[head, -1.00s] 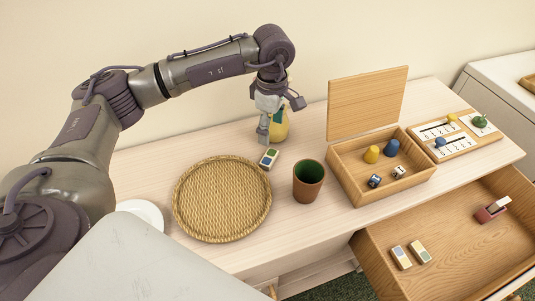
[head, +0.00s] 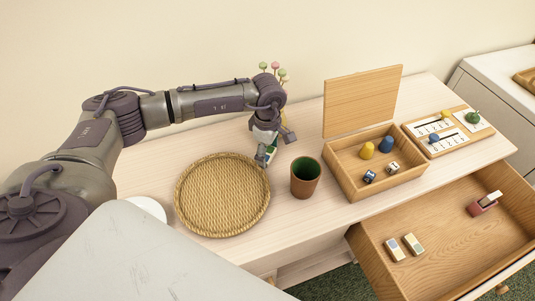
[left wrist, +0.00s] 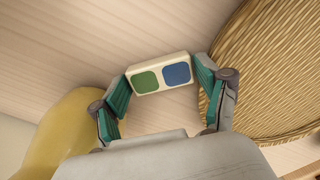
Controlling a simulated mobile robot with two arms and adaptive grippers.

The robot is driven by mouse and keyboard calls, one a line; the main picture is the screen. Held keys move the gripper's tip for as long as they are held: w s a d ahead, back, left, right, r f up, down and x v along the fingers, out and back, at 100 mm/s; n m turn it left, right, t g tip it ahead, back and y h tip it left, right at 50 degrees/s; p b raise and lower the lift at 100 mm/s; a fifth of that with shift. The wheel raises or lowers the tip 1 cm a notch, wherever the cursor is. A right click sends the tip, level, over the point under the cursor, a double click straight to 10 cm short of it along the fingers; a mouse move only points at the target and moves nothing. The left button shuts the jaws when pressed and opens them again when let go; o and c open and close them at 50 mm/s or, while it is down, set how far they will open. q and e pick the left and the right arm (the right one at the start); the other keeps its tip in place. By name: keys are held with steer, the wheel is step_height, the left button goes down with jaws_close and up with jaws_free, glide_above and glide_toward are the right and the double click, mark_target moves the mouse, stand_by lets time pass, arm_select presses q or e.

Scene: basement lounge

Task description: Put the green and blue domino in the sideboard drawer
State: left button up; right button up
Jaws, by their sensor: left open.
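The green and blue domino (left wrist: 161,74) lies on the sideboard top (head: 330,215), with one green and one blue square facing up. In the left wrist view it sits between the fingertips of my left gripper (left wrist: 163,82), which are open on either side of it. In the head view my left gripper (head: 268,155) is low over the sideboard and mostly hides the domino. The sideboard drawer (head: 445,245) is pulled open at the lower right, with two dominoes (head: 404,247) lying in it. My right gripper is not in view.
A woven tray (head: 222,196) is close left of the gripper and a brown-green cup (head: 305,178) to its right. A yellow vase (left wrist: 65,130) stands close by. A lidded wooden box (head: 375,170) and counting boards (head: 447,132) are further right. A red holder (head: 482,208) is in the drawer.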

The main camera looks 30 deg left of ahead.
arm_select(q)
steer(key=c, duration=0.7)
steer(key=shift+r, duration=0.15)
